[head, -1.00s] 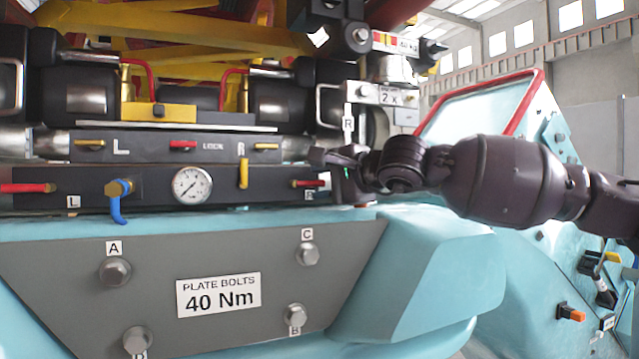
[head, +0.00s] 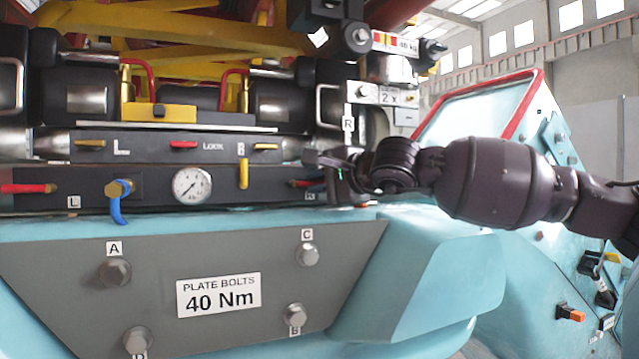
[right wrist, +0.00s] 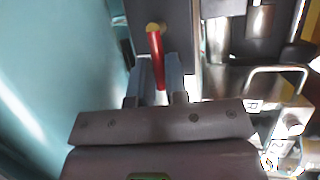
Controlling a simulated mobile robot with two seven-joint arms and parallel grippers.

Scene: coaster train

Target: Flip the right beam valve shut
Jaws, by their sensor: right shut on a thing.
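The right beam valve (head: 300,183) is at the right end of the lower black beam, by a small R label. In the head view its brass end and a little red show; the rest is behind my gripper. My right gripper (head: 324,172) is at that end of the beam. In the right wrist view, the valve's red handle (right wrist: 157,60) runs from a brass pivot down between the fingers of my right gripper (right wrist: 160,75), which is shut on it. In the head view, the handle appears to lie sideways along the beam. My left gripper is not in view.
The lower beam also carries a pressure gauge (head: 192,186), a blue lever (head: 119,203) and a left red valve handle (head: 25,188). An upper bar holds a red lock handle (head: 183,145) and yellow ones. A grey bolt plate (head: 150,260) is below.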

